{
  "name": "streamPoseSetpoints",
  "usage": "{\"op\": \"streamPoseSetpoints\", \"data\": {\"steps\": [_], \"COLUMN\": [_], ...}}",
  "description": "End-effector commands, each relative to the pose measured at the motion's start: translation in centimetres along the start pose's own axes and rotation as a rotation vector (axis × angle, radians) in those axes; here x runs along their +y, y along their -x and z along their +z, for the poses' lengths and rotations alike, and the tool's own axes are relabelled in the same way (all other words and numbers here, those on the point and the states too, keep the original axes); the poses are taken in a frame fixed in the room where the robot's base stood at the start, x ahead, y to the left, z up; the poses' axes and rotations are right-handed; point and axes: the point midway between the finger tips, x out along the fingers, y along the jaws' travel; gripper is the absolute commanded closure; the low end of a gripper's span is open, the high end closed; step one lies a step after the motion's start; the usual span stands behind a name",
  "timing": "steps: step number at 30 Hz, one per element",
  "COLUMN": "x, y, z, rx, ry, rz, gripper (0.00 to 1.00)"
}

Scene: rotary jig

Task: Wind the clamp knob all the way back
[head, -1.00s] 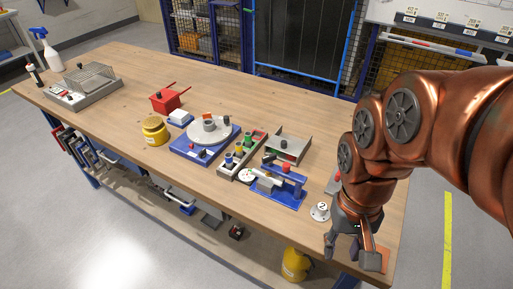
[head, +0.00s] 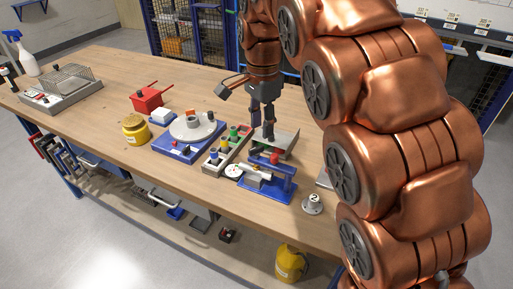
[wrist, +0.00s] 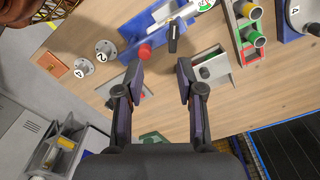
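A blue clamp fixture (head: 266,186) stands near the front edge of the bench, with a red knob (head: 275,158) on top. In the wrist view the red knob (wrist: 145,51) shows just beyond my left fingertip, on the blue fixture (wrist: 133,30). A black handle (wrist: 174,38) stands out from the fixture beside it. My gripper (head: 262,122) is above the bench, behind the fixture in the head view. In the wrist view my gripper (wrist: 160,72) is open and empty, its fingers wide apart and touching nothing visible. I cannot tell how far the knob is wound.
A coloured peg rack (head: 228,150) and a blue turntable jig (head: 180,150) stand left of the fixture. A numbered disc (head: 313,204) sits to its right.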

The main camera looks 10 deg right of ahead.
Motion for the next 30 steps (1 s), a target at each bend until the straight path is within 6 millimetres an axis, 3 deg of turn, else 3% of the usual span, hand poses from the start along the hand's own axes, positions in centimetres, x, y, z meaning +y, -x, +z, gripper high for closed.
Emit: {"op": "streamPoseSetpoints", "data": {"steps": [4, 11, 30], "x": [-1.5, -1.9, -1.9], "y": [-0.2, -0.9, -7.3], "z": [0.3, 0.4, 0.3], "rx": [0.000, -0.001, 0.001], "ry": [-0.043, -0.057, -0.055], "rz": [-0.006, -0.007, -0.008], "gripper": [0.62, 0.62, 0.62]}}
